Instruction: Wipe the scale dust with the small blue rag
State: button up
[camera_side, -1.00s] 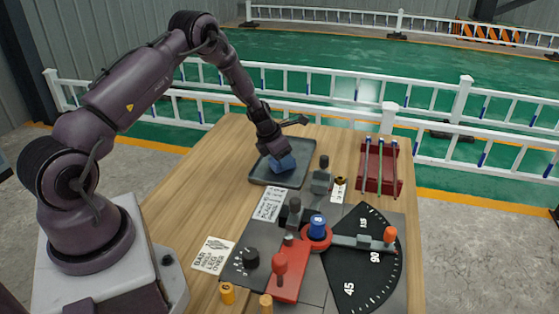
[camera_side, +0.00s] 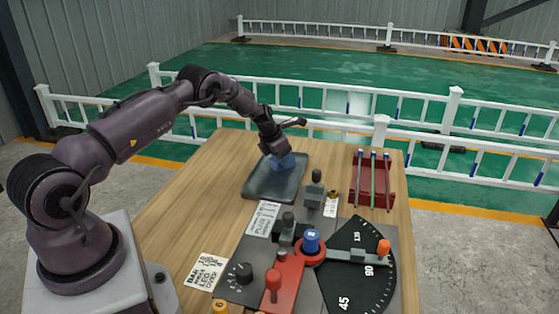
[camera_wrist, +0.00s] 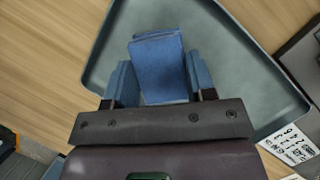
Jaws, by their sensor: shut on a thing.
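The small blue rag (camera_side: 282,162) is in my gripper (camera_side: 277,153), over the far part of a dark grey tray (camera_side: 262,189). In the wrist view the folded rag (camera_wrist: 159,68) sits between my two blue fingers, which are shut on it. The tray (camera_wrist: 232,70) is beneath it. The rag is low and seems to touch the tray floor, but I cannot be sure. No scale dust can be made out on the visible tray floor; the patch under the rag and gripper is hidden.
A red rack (camera_side: 372,192) with several rods stands right of the tray. Nearer is a bending fixture with a red lever (camera_side: 273,281), a blue-topped post (camera_side: 311,241) and a black angle dial (camera_side: 362,280). Printed cards (camera_side: 263,218) lie near the tray.

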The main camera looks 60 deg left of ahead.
jog(key=shift+d, duration=0.35)
jog(key=shift+s+d, duration=3.9)
jog(key=shift+d, duration=0.05)
jog(key=shift+w+a, duration=4)
jog(key=shift+a, duration=0.05)
jog(key=shift+r, duration=4.05)
